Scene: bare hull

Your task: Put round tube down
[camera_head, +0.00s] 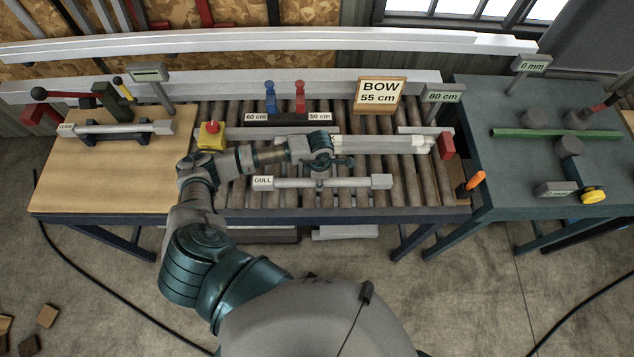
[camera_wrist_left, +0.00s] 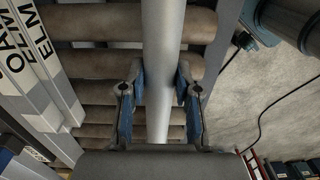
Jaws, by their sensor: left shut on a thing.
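The round tube (camera_head: 350,182) is grey with pale square-looking ends and a "GULL" label at its left end. It lies level, left to right, over the front part of the roller conveyor (camera_head: 430,190). My left gripper (camera_head: 320,179) is shut on it near its middle, from above. In the left wrist view the tube (camera_wrist_left: 163,30) runs between the blue-padded fingers of the gripper (camera_wrist_left: 160,85), with brown rollers behind it. I cannot tell whether the tube touches the rollers. My right gripper is not in view.
Behind the tube are a pale bar (camera_head: 390,143), a red block (camera_head: 446,145) and a "BOW 55 cm" sign (camera_head: 380,94). A similar tube (camera_head: 110,128) rests in a dark cradle on the wooden bench (camera_head: 80,185). A green rod (camera_head: 550,133) lies on the right table (camera_head: 500,180).

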